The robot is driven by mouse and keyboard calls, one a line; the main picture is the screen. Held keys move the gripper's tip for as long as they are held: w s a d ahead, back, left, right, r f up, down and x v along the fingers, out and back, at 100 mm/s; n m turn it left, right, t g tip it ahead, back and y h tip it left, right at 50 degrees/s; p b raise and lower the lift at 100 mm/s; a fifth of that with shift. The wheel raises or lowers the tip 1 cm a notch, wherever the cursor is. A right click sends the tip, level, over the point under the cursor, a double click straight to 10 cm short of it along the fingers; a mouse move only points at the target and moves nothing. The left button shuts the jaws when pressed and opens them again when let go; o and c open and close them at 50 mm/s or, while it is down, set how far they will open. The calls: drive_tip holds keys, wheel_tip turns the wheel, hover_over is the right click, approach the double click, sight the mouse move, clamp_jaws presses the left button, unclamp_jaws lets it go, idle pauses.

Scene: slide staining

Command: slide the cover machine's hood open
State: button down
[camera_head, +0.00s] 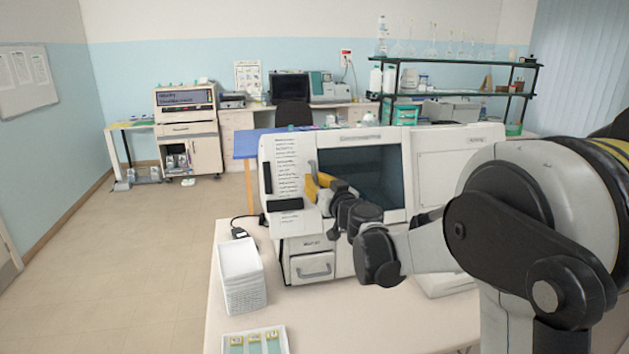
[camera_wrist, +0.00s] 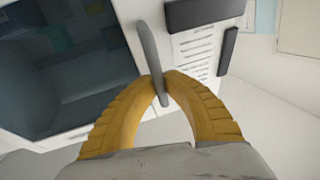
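The cover machine (camera_head: 287,165) is a white cabinet on the bench. Its hood (camera_head: 360,173) has a large dark window, which also shows at the left of the wrist view (camera_wrist: 60,75). A grey bar handle (camera_wrist: 151,50) stands at the window's edge. My gripper (camera_wrist: 161,84) has yellow curved fingers, and their tips meet on either side of this handle. The gripper is shut on the handle. In the head view my gripper (camera_head: 314,184) is at the window's left edge, and my arm hides part of the machine's front.
A white basket (camera_head: 240,277) and a tray of slides (camera_head: 232,342) stand on the bench left of and in front of the machine. A drawer (camera_head: 312,267) is below the hood. Another white unit (camera_head: 432,170) stands close on the right.

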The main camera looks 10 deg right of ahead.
drive_tip(key=d, duration=3.5)
drive_tip(key=shift+d, duration=0.2)
drive_tip(key=c, duration=1.5)
unclamp_jaws()
drive_tip(key=shift+o, duration=0.2)
drive_tip(key=s+d, duration=0.2)
drive_tip(key=s, duration=1)
drive_tip(key=shift+w, duration=0.1)
